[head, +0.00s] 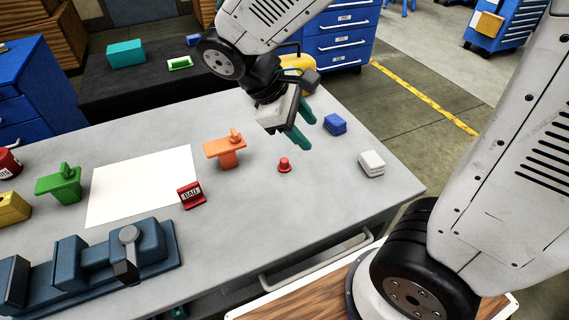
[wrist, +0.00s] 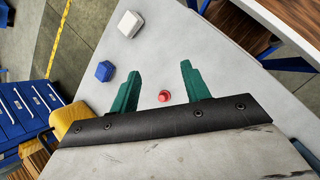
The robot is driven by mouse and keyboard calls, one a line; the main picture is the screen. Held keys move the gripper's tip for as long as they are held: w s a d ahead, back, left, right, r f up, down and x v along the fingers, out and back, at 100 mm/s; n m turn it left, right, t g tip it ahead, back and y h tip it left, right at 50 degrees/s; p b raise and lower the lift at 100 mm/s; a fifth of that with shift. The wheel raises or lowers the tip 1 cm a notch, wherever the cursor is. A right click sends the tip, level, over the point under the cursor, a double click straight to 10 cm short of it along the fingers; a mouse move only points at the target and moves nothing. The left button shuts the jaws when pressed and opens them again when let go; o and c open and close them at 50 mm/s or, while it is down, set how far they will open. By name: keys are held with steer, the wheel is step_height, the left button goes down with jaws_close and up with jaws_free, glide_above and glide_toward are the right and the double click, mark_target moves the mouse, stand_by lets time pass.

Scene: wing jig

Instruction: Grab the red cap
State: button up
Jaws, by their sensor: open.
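The small red cap (head: 284,165) stands on the grey tabletop, right of the orange part, in the head view. It also shows in the wrist view (wrist: 164,96), small and low between the two green fingers. My gripper (head: 306,131) is open and empty above the table, up and slightly right of the cap in the head view. In the wrist view its fingertips (wrist: 160,70) are apart, with the cap seen in the gap between them. The cap is fully visible and no finger appears to touch it.
A blue block (head: 335,124) and a white block (head: 371,163) lie right of the cap. An orange part (head: 225,149) and a red "BAD" sign (head: 190,195) stand left, beside a white sheet (head: 135,185). A blue vise (head: 90,262) sits at the front left. The table (head: 310,205) is clear around the cap.

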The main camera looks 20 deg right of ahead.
steer(key=w+a+f+n+t+h, duration=0.2)
steer(key=w+a+f+n+h, duration=0.25)
steer(key=a+f+n, duration=0.2)
steer(key=n+t, duration=0.2)
steer(key=n, duration=0.2)
glide_toward(283, 160)
steer(key=a, duration=0.1)
steer(key=s+a+r+h, duration=0.1)
steer(key=a, duration=0.1)
steer(key=shift+s, duration=0.25)
steer(key=shift+w+f, duration=0.1)
steer(key=shift+f, duration=0.25)
steer(key=x, duration=0.6)
steer(key=shift+w+d+f, duration=0.1)
steer(key=shift+w+d, duration=0.05)
steer(key=shift+d, duration=0.05)
steer(key=x, duration=0.5)
steer(key=shift+w+d, duration=0.15)
steer(key=shift+w, duration=0.1)
jaws_close()
